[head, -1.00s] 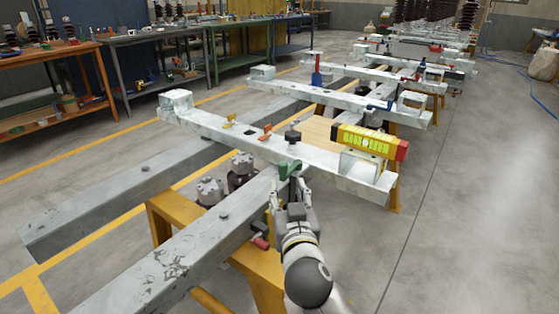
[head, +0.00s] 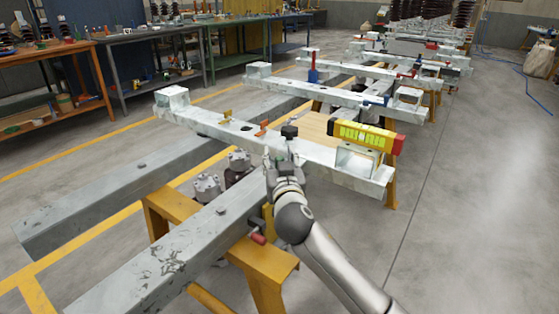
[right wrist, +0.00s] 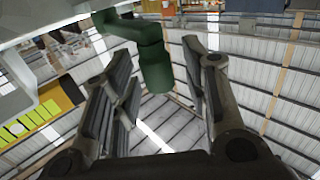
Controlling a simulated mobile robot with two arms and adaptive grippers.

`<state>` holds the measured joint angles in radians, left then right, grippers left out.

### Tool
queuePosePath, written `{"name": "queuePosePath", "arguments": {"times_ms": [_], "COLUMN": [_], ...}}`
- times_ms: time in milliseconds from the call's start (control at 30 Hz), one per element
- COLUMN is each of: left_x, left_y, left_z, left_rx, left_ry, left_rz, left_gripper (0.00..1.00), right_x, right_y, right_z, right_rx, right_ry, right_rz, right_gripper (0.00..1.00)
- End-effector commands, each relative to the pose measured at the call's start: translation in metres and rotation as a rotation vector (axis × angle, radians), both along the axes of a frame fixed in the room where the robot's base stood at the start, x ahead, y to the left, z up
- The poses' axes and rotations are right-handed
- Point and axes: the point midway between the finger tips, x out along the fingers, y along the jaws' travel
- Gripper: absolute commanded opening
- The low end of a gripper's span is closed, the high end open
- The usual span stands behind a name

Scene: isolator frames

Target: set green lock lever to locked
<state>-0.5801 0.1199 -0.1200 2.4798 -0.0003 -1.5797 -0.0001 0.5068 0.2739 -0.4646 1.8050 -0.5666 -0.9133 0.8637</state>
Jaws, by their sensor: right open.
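The green lock lever (right wrist: 153,62) shows in the right wrist view as a dark green arm, with its handle between the two fingers of my right gripper (right wrist: 150,90). The fingers stand apart on either side of it, with visible gaps, and are not closed on it. In the head view my right gripper (head: 280,160) is at the near edge of the pale metal crossbeam (head: 230,130), where it hides the green lever. My left gripper is not in view.
A yellow level (head: 360,135) rests near the crossbeam's right end. A black knob (head: 289,132) and an orange tab (head: 262,129) are on or beside the beam near my gripper. A red-ended handle (head: 258,238) sits below. Open floor lies to the right.

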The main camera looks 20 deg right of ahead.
Motion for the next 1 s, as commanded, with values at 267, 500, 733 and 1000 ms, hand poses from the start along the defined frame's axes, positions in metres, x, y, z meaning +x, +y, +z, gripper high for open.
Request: {"name": "queuePosePath", "arguments": {"times_ms": [267, 500, 733, 1000], "left_x": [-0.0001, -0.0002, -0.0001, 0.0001], "left_y": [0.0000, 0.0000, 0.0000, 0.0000], "left_z": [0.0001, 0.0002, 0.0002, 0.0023], "left_rx": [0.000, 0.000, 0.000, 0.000], "left_ry": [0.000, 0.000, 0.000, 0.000], "left_rz": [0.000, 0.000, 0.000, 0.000], "left_gripper": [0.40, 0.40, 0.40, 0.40], "right_x": [0.0010, 0.0008, 0.0007, -0.0001], "right_y": [-0.0002, 0.0000, 0.0000, -0.0006], "right_z": [-0.0003, -0.0003, -0.0003, 0.0001], "right_rx": [0.000, 0.000, 0.000, 0.000], "right_ry": [0.001, 0.001, 0.001, 0.001], "right_rz": [0.000, 0.000, 0.000, 0.009], "right_gripper": [0.42, 0.11, 0.00, 0.00]}}
